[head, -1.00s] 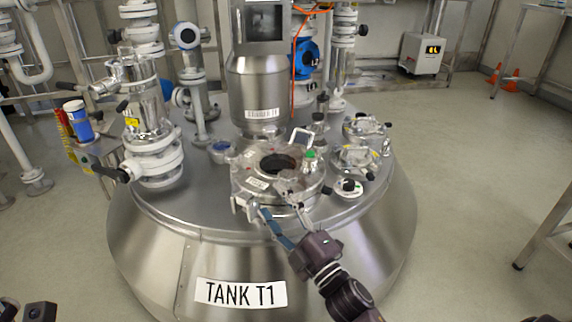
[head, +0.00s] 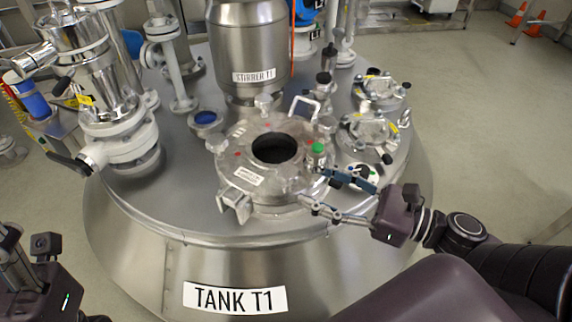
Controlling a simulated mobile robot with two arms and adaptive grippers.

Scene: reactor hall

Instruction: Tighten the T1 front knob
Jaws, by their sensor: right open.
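Tank T1's round steel hatch (head: 230,165) has a dark central opening. At its front-left rim is a metal clamp-like fitting (head: 235,205), probably the front knob; I cannot tell how tight it is. A green-capped fitting (head: 317,150) stands on the hatch's right side. My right gripper (head: 314,187) is open beside the hatch's front-right rim, its fingers spread and pointing left, with nothing between them. It is to the right of the front fitting and apart from it. My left gripper (head: 25,270) is at the lower left, away from the hatch, its fingers unclear.
The stirrer housing (head: 250,50) rises behind the hatch. Small ports (head: 368,130) stand to the right, and a white-flanged valve (head: 120,145) with a black handle stands to the left. The TANK T1 label (head: 235,298) is on the tank's front. Open floor lies to the right.

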